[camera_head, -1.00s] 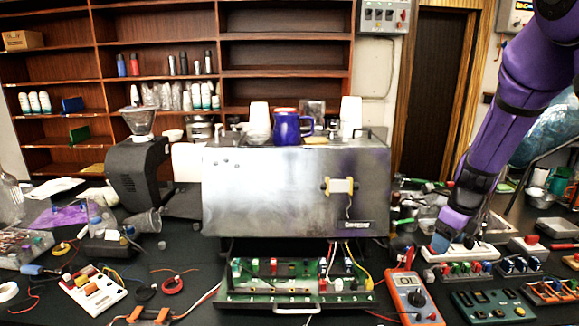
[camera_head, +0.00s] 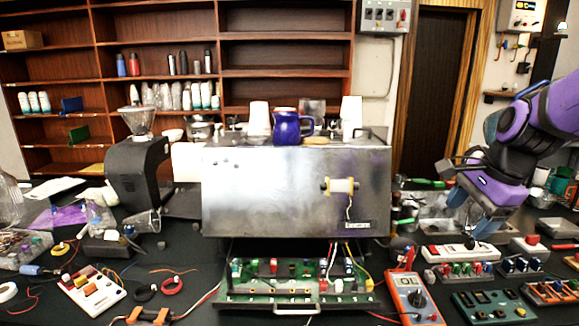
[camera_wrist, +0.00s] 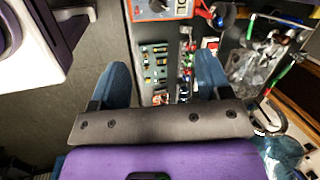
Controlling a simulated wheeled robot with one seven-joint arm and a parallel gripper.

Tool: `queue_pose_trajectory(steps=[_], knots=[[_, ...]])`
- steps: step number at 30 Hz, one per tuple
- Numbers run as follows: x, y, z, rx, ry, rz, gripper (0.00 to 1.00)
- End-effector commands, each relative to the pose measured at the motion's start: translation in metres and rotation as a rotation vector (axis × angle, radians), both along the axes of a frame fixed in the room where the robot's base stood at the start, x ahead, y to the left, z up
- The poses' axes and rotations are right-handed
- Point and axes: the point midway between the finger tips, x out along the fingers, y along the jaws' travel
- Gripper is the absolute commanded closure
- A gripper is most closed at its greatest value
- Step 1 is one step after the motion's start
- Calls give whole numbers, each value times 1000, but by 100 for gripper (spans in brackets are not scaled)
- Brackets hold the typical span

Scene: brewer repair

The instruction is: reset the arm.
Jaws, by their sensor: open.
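My purple arm comes in from the right in the head view. My gripper (camera_head: 474,212) hangs above the parts at the right of the bench, its blue fingers apart. In the wrist view my gripper (camera_wrist: 161,70) also shows its two blue fingers wide apart with nothing between them. A white strip with coloured terminals (camera_head: 462,252) lies below it on the bench, and the gripper looks clear of it.
The steel brewer (camera_head: 285,190) stands mid-bench with a blue mug (camera_head: 286,126) on top. A green circuit board tray (camera_head: 294,282) is pulled out below it. An orange multimeter (camera_head: 413,298) and several small modules crowd the right front. A grinder (camera_head: 135,170) stands left.

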Motion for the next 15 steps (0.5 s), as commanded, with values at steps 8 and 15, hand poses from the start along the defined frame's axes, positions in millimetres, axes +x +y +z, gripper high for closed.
queue_pose_trajectory(steps=[8,15], knots=[[-69,15,44,-193,-176,533,29],[-127,24,64,-427,-279,961,29]])
